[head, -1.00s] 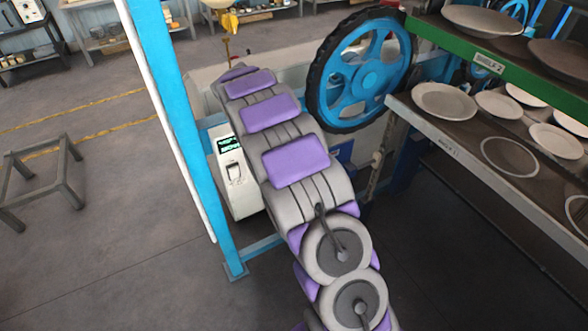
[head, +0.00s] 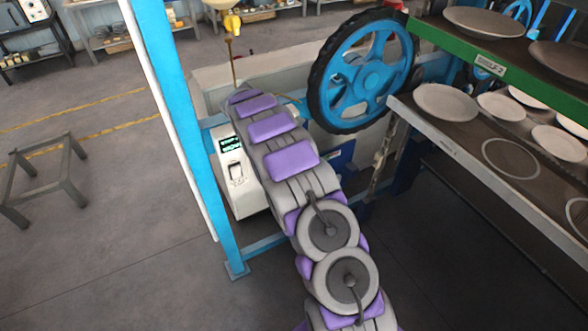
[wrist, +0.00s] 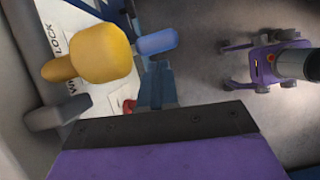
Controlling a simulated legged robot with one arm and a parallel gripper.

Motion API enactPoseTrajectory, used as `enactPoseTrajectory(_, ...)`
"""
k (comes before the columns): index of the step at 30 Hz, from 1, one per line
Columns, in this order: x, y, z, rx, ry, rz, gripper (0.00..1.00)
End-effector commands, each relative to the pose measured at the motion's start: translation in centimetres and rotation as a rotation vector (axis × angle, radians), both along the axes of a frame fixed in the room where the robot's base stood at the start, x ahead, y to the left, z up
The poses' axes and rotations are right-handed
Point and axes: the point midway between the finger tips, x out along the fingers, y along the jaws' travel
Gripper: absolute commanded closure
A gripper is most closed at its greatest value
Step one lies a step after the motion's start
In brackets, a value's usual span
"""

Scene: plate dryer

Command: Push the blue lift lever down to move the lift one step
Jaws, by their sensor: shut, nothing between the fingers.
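A blue lever handle (wrist: 157,42) shows in the wrist view, just right of a large yellow knob (wrist: 100,52). My gripper (wrist: 157,84) points up from the dark band in the lower middle of that view, its fingers together and empty. The fingertips are just below the blue handle in the picture; I cannot tell whether they touch it. In the head view my arm hides the gripper and the lever.
A grey handle (wrist: 58,112) and a white panel (wrist: 72,75) lettered "LOCK" lie at left in the wrist view. In the head view, a blue spoked wheel (head: 362,70) and plate shelves (head: 455,150) stand right, and a blue post (head: 180,130) stands left.

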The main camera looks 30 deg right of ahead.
Motion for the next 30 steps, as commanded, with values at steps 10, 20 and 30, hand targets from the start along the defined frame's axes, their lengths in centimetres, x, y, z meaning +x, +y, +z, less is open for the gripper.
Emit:
enactPoseTrajectory(10, 0.0, -0.5, -1.2, 0.000, 0.000, -0.001, 1.00)
enactPoseTrajectory(20, -0.2, -2.1, -4.8, 0.001, 0.000, -0.003, 1.00)
enactPoseTrajectory(30, -0.3, -3.1, -6.4, 0.001, -0.001, -0.001, 1.00)
